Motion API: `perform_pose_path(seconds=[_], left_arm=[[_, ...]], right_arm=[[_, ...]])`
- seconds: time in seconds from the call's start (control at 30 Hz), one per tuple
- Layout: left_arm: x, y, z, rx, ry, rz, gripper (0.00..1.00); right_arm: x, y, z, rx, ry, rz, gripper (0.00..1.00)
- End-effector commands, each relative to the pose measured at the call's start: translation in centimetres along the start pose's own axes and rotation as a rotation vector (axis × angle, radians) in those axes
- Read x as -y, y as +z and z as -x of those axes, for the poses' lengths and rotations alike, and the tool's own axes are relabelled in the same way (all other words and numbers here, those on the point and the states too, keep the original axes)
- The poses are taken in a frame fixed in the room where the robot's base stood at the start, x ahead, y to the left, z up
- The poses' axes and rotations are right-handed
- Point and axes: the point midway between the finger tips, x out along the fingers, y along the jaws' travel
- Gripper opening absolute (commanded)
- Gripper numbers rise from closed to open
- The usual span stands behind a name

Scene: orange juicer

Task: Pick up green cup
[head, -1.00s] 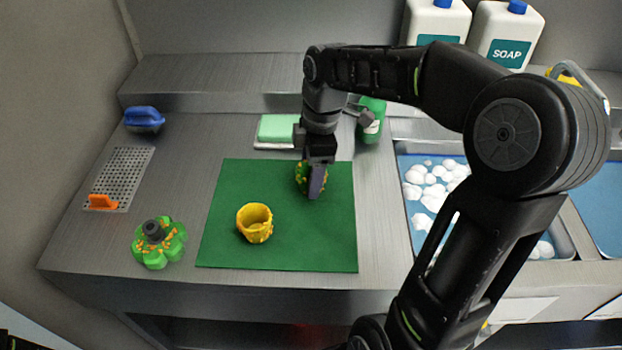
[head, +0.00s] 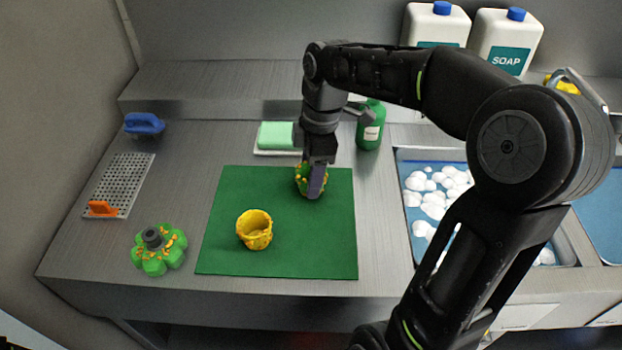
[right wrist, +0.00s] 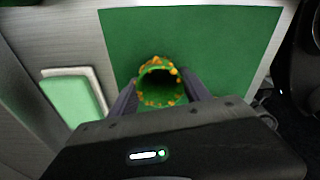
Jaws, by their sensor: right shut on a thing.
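The green cup (head: 301,180), spotted with orange pulp, is on the green mat (head: 300,255) near its back right part. My right gripper (head: 316,190) points down at it and hides much of it in the head view. In the right wrist view the cup (right wrist: 160,91) sits between the two fingers of my right gripper (right wrist: 160,92), which are shut on its sides. The cup's dark opening faces the wrist camera. I cannot tell whether its base touches the mat. My left gripper is not in view.
A green juicer part (head: 158,250) is at the left. A sponge (head: 276,135) and a green bottle (head: 370,126) stand behind the mat. A sink basin (head: 418,245) with white foam is at the right.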

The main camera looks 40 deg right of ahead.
Motion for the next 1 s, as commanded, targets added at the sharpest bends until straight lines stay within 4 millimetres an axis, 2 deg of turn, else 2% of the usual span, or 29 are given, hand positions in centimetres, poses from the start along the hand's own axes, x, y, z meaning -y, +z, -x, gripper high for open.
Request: perform_pose_path(seconds=[0.3,0.43,0.57,1.0], left_arm=[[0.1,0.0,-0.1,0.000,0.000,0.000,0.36],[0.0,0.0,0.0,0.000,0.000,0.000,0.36],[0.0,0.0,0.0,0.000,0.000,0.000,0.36],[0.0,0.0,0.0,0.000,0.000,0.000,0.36]], right_arm=[[0.0,-0.8,6.1,-0.001,0.003,0.002,0.16],[0.0,-1.0,7.7,0.000,0.002,0.001,0.16],[0.0,-1.0,8.3,0.000,0.001,0.001,0.16],[0.0,-1.0,8.2,0.000,0.000,0.000,0.16]])
